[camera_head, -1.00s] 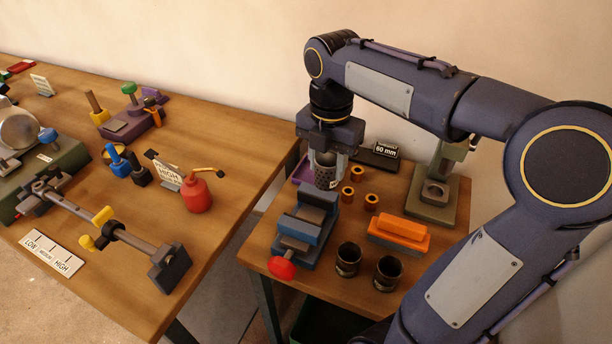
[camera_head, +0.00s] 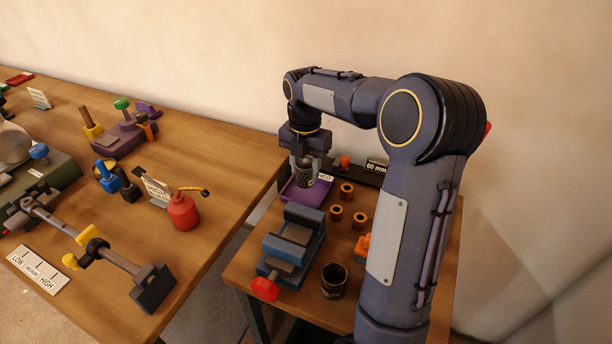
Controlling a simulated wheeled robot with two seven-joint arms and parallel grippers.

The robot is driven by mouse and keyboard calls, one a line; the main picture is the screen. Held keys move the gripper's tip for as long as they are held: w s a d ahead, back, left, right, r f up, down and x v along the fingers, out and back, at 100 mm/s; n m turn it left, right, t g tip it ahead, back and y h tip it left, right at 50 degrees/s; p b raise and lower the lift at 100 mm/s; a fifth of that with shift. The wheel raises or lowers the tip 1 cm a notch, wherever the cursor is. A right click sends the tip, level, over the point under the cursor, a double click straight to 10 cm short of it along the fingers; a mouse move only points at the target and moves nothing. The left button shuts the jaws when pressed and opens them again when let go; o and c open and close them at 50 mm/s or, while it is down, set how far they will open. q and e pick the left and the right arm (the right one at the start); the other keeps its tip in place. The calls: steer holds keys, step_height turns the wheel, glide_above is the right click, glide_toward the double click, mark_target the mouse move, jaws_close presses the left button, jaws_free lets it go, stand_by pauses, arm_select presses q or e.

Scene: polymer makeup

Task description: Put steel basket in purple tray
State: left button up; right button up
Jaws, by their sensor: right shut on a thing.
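The steel basket (camera_head: 304,174) is a small perforated metal cup. My right gripper (camera_head: 304,158) points down and is shut on it. The purple tray (camera_head: 306,192) lies on the right table behind the blue vise. The basket is upright over the tray in this view, and its lower end overlaps the tray's inside. I cannot tell whether it touches the tray floor. A label at the tray's right side is partly visible. My left gripper is not in view.
Just right of the tray stand several orange-brown bushings (camera_head: 347,190). A blue vise (camera_head: 292,242) with a red knob is in front, and a dark cup (camera_head: 334,280) beside it. A 60 mm sign (camera_head: 376,166) stands behind. My right arm hides the table's right part.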

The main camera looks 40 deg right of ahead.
mark_target(306, 177)
steer(key=shift+w+d+f, duration=0.35)
steer(key=shift+d+f, duration=0.05)
steer(key=shift+f, duration=0.25)
steer(key=f, duration=0.3)
steer(key=shift+w+d+f, duration=0.1)
steer(key=shift+w+d, duration=0.15)
steer(key=shift+f, duration=0.35)
steer(key=shift+f, duration=0.1)
steer(key=o, duration=1.1)
steer(key=shift+c, duration=0.2)
